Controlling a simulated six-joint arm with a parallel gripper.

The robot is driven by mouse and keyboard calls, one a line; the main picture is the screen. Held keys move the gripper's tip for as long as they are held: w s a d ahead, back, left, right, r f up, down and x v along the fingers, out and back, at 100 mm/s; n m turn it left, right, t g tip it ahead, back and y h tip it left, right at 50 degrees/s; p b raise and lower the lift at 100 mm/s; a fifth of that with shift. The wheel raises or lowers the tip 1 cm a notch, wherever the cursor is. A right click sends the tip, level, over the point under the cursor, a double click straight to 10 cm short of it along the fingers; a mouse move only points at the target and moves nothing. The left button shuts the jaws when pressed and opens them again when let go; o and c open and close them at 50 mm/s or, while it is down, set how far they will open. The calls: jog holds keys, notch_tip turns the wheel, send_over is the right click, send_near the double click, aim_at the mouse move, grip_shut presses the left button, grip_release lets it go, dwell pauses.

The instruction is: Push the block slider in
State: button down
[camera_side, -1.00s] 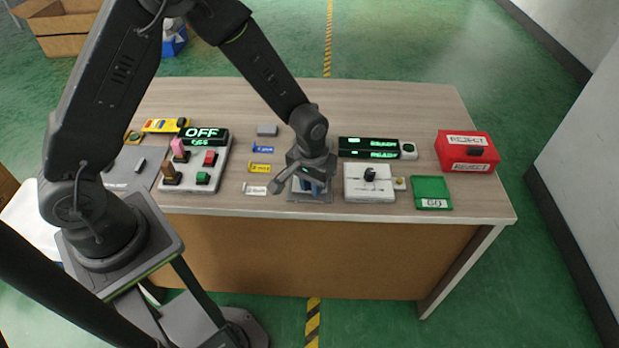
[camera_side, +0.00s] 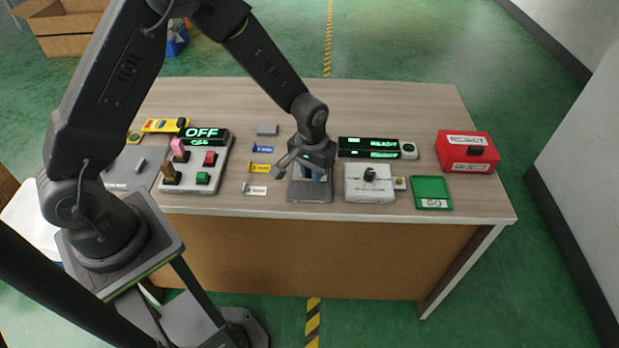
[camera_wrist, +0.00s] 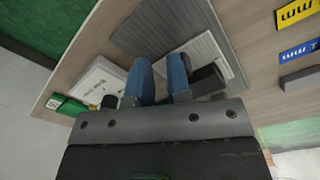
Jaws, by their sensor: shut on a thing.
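The block slider's grey base (camera_side: 310,194) lies near the front edge of the table, with its front part bare. In the wrist view the base (camera_wrist: 155,24) carries a lighter ribbed plate, and a dark block (camera_wrist: 208,78) shows beside the right finger. My gripper (camera_side: 313,175) is low over this fixture, with its blue fingertips partly hidden by the wrist in the side view. In the wrist view my gripper (camera_wrist: 159,82) points at the fixture, its two blue fingers close together and shut on the block slider. The grip itself is mostly hidden.
Small labels (camera_side: 259,168) and a button panel (camera_side: 200,180) are on the left. Dark displays (camera_side: 368,142) stand behind right.

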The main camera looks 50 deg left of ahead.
jog(key=shift+w+a+f+g, duration=0.1)
jog(key=shift+a+f+g, duration=0.2)
jog(key=shift+a+f, duration=0.6)
jog(key=shift+d+f, duration=0.1)
jog(key=shift+d, duration=0.2)
jog(key=shift+s+d, duration=0.15)
jog(key=shift+s, duration=0.1)
notch_tip(320, 180, up, 8)
jog(key=shift+w, duration=0.2)
dwell(0.4)
jog(key=s+a+r+m+t, duration=0.1)
jog(key=s+r, duration=0.3)
jog(key=r, duration=0.4)
jog(key=s+r+t, duration=0.2)
jog(key=s+r, duration=0.2)
jog(key=r, duration=0.3)
jog(key=s+r+m+t, duration=0.2)
jog(key=s+r, duration=0.4)
jog(key=s, duration=0.7)
jog(key=shift+s+a+r+t, duration=0.2)
jog(key=shift+a+t, duration=0.1)
jog(key=shift+a, duration=0.1)
